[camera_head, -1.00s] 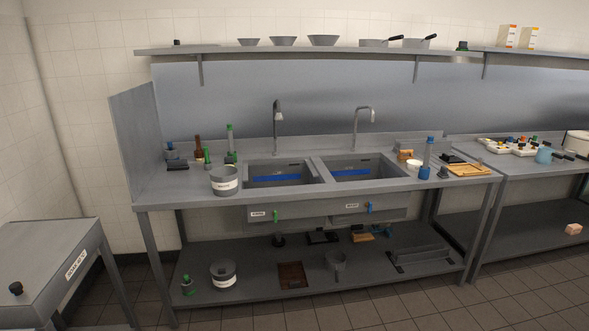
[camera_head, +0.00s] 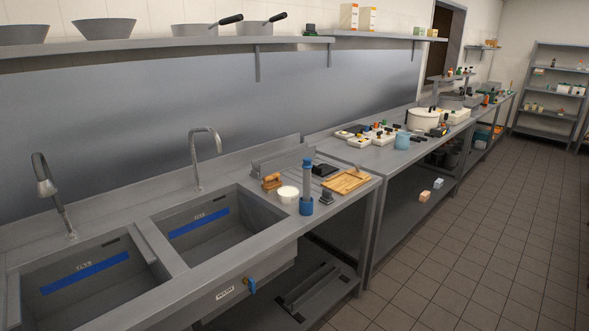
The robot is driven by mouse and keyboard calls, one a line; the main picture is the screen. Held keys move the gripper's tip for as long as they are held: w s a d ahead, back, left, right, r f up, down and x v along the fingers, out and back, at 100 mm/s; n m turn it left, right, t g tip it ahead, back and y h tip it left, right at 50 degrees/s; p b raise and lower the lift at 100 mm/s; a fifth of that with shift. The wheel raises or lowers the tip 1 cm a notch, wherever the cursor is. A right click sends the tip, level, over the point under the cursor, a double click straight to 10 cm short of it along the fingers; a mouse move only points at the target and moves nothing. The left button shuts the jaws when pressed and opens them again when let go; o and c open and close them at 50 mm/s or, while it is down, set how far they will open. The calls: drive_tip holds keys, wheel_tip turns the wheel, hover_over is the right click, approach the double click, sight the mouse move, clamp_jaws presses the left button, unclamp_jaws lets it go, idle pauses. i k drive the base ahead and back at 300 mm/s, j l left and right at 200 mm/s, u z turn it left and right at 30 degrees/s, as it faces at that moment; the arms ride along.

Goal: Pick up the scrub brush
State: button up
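A small orange-brown wooden item (camera_head: 272,182) that looks like a scrub brush lies on the sink counter, just right of the right-hand basin (camera_head: 205,235). It is too small to make out bristles. A white round tub (camera_head: 288,195) stands close to its right and slightly nearer to me. My gripper is not in view.
A wooden board (camera_head: 348,181) and a dark item (camera_head: 325,170) lie at the counter's right end. Two faucets (camera_head: 205,145) rise behind the basins. A shelf (camera_head: 150,43) with pans hangs above. The tiled floor (camera_head: 470,230) at right is open.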

sight(268, 187)
drive_tip(key=i+l+z, duration=0.1)
drive_tip(key=i, duration=0.45)
drive_tip(key=i+l+z, duration=0.1)
drive_tip(key=i, duration=0.45)
drive_tip(key=i+l+u, duration=0.2)
drive_tip(key=u, duration=0.25)
drive_tip(key=i+l+u, duration=0.25)
drive_tip(key=u, duration=0.2)
drive_tip(key=i+l+u, duration=0.15)
drive_tip(key=l+u, duration=0.25)
drive_tip(key=i+l+u, duration=0.15)
drive_tip(key=u, duration=0.25)
drive_tip(key=i+l+u, duration=0.1)
drive_tip(key=u, duration=0.3)
drive_tip(key=i+l+u, duration=0.1)
drive_tip(key=l+u, duration=0.5)
drive_tip(key=u, duration=0.2)
